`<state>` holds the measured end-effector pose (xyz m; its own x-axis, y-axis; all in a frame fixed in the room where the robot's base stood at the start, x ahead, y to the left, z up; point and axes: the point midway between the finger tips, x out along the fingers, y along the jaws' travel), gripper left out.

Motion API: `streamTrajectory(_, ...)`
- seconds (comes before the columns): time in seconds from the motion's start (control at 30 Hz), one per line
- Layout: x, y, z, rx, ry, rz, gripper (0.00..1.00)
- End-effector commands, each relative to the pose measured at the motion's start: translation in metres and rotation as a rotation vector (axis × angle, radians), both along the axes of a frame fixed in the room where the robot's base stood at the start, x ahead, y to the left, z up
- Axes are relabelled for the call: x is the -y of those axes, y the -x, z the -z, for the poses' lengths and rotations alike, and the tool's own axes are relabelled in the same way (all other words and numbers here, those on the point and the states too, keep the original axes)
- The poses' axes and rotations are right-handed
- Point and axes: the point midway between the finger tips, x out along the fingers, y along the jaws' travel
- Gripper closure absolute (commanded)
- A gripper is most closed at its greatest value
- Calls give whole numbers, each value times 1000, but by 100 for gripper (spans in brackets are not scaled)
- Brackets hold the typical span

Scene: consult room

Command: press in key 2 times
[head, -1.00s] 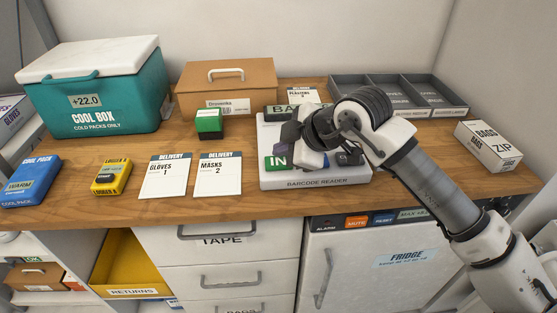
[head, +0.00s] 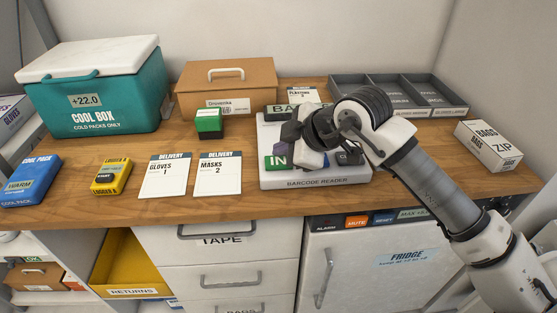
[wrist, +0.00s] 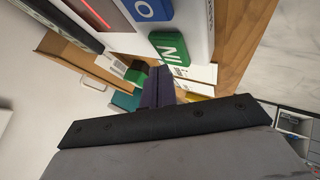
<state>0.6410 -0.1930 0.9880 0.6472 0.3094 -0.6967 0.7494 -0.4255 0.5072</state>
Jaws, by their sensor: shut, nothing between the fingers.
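The green IN key (head: 278,161) is at the front left of the white barcode reader (head: 315,182) on the wooden counter. In the wrist view, the IN key (wrist: 170,48) shows whole beside a blue key (wrist: 153,9). My gripper (head: 284,143) is shut and empty, with its dark purple fingers over the reader just behind the IN key in the head view. In the wrist view the fingers (wrist: 158,86) are close together and apart from the key in the picture. The exact gap to the key cannot be told. My arm hides much of the reader.
A cool box (head: 100,95), a brown box (head: 226,84) and grey trays (head: 398,95) stand behind. A ZIP bags box (head: 488,146) is at right.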

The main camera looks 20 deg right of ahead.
Motion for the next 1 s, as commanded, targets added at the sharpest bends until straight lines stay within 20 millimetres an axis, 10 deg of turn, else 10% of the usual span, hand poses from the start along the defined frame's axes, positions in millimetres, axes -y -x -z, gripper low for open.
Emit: streamTrajectory(1.0,0,0,11,0,0,0,100)
